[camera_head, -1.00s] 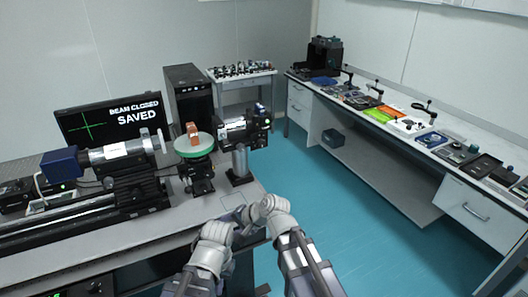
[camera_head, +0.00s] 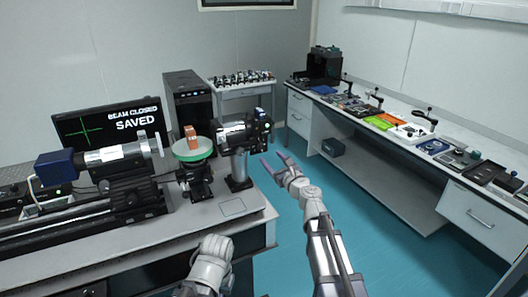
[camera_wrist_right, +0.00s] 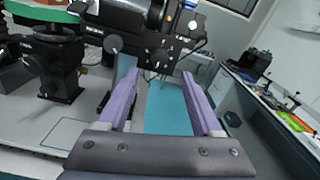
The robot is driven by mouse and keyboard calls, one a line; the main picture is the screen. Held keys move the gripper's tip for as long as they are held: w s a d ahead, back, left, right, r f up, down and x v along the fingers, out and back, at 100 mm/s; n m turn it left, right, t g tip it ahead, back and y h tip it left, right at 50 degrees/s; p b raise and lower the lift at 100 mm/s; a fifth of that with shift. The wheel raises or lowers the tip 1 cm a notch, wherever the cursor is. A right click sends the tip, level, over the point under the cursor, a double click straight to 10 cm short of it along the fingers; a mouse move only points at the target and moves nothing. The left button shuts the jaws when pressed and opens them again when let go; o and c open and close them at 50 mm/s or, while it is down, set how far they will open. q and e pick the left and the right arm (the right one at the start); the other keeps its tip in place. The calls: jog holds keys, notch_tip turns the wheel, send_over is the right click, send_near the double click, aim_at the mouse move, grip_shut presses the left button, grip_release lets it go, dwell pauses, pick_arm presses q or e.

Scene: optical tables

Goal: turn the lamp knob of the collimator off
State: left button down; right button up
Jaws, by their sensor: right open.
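A black cylindrical instrument (camera_head: 240,137) stands on a grey post at the right end of the optical table; I take it to be the collimator. In the right wrist view the black body (camera_wrist_right: 145,17) shows at the top, with a lit green spot and small round knobs (camera_wrist_right: 163,55). I cannot tell which knob is the lamp's. My right gripper (camera_head: 275,162) is open and empty, just right of the instrument and apart from it. Its two purple fingers (camera_wrist_right: 160,80) point toward the instrument. My left wrist shows low in the head view, but its jaws are not visible.
A green round stage (camera_head: 193,150) with an orange block stands left of the instrument. A tube with a blue end (camera_head: 55,167) lies further left. The monitor (camera_head: 110,125) reads "BEAM CLOSED SAVED". A side bench (camera_head: 385,160) is at right; the blue floor between is clear.

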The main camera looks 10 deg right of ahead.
aim_at(262, 148)
jog(key=x, duration=0.7)
jog(key=shift+s, duration=0.1)
grip_shut()
dwell(0.3)
